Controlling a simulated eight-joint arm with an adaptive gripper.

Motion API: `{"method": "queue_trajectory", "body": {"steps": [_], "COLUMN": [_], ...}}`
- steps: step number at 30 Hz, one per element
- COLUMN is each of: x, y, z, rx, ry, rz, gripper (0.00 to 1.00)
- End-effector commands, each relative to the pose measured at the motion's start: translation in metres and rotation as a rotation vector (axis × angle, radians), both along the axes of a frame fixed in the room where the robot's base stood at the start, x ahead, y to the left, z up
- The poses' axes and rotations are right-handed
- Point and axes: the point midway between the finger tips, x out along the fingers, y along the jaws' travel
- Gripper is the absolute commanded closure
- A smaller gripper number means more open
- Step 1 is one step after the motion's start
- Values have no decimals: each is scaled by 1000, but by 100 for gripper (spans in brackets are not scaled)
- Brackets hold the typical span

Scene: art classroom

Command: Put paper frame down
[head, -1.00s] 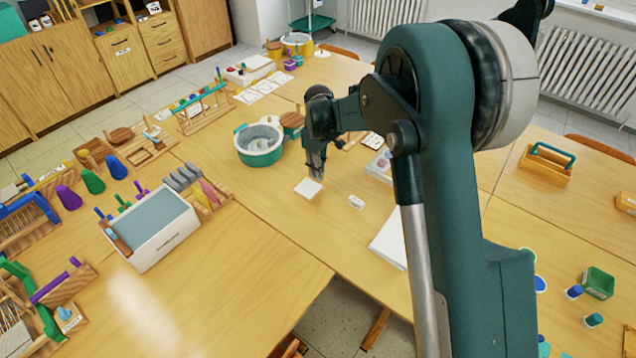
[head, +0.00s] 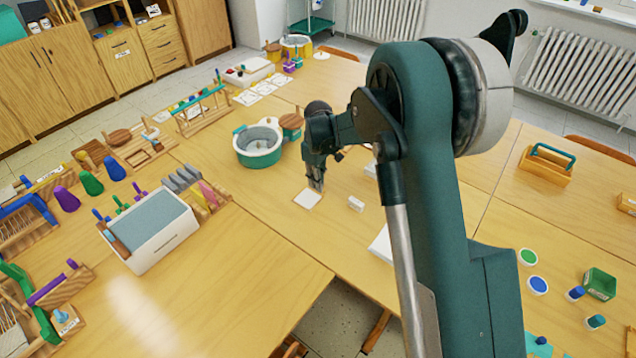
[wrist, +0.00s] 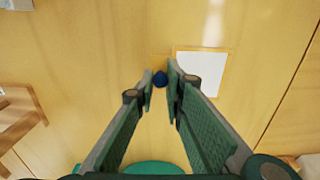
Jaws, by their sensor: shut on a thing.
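The paper frame is a white square with a thin wooden border. In the head view the paper frame (head: 307,199) is just below my fingertips, over the middle table. In the wrist view the paper frame (wrist: 200,65) shows to the right of the fingertips. My gripper (head: 317,186) points down and is shut on the paper frame. A small dark blue knob (wrist: 160,78) sits between the fingertips at the frame's near-left corner; my right finger partly hides this corner. I cannot tell whether the frame touches the table.
A teal and grey pot (head: 259,146) stands to the upper left. A white box (head: 160,240) stands farther left. Bare table (head: 270,240) lies in front.

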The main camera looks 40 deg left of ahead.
Motion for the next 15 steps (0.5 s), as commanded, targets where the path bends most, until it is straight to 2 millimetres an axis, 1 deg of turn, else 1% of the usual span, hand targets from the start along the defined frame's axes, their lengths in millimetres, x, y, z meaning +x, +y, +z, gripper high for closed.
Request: {"method": "queue_trajectory", "body": {"steps": [11, 12, 15], "x": [0, 0, 0], "y": [0, 0, 0], "z": [-2, -3, -2], "rx": [0, 0, 0], "ry": [0, 0, 0], "rz": [0, 0, 0], "gripper": [98, 87, 74]}}
